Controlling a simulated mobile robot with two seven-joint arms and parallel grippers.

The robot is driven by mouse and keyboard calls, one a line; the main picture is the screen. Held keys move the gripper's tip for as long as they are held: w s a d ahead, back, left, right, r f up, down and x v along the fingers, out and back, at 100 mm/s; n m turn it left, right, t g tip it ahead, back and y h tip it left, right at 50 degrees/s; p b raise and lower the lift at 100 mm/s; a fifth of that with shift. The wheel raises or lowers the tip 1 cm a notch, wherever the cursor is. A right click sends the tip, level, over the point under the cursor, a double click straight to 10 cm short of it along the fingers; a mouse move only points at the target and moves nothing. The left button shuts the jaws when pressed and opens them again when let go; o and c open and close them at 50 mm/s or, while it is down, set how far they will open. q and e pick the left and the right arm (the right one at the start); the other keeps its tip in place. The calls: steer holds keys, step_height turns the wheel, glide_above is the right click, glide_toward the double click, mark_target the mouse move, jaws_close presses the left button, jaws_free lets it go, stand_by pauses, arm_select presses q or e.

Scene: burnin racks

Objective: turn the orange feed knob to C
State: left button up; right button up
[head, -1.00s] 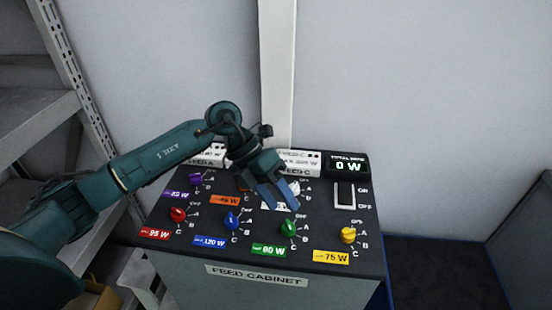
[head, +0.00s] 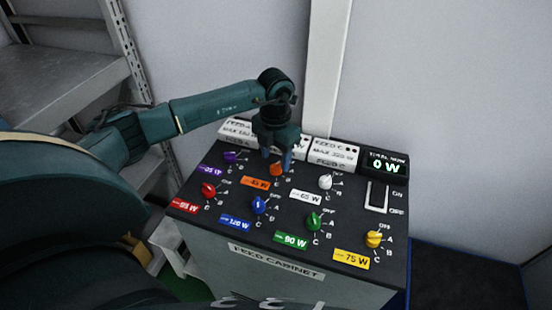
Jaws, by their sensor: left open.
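The orange feed knob (head: 277,169) is in the back row of the cabinet's dark sloping top, between the purple and white knobs. Its orange label (head: 255,183) lies just in front-left of it. My left gripper (head: 277,160) points down over the orange knob with its blue-tipped fingers apart, one on each side of it. I cannot tell whether the fingers touch it. The gripper hides part of the knob's surroundings and some of its position letters, so its setting is unclear. My right gripper is not in view.
Purple (head: 230,157), white (head: 325,182), red (head: 208,189), blue (head: 259,205), green (head: 314,221) and yellow (head: 373,239) knobs surround it. Metal shelving (head: 75,80) stands at left.

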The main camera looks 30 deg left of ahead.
mark_target(276, 168)
arm_select(q)
steer(key=shift+f, duration=1.3)
steer(key=shift+c, duration=0.3)
steer(key=c, duration=0.9)
